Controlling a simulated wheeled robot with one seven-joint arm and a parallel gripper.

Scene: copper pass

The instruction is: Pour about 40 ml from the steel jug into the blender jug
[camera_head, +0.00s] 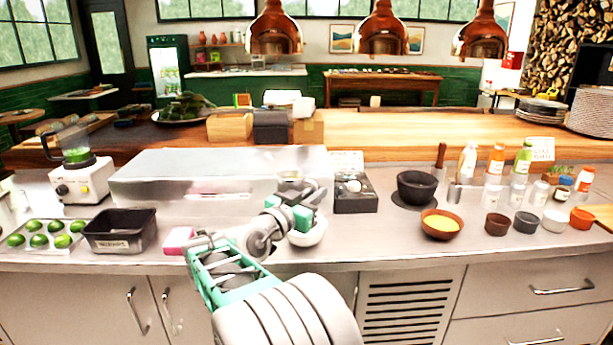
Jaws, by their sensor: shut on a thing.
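The blender jug (75,148) is clear with green contents low down. It stands upright on its white base at the far left of the counter.
A white bowl (308,235) sits below my gripper. A long steel box (200,180) lies between it and the blender. A black bin (120,232) and a tray of limes (45,236) are at left.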

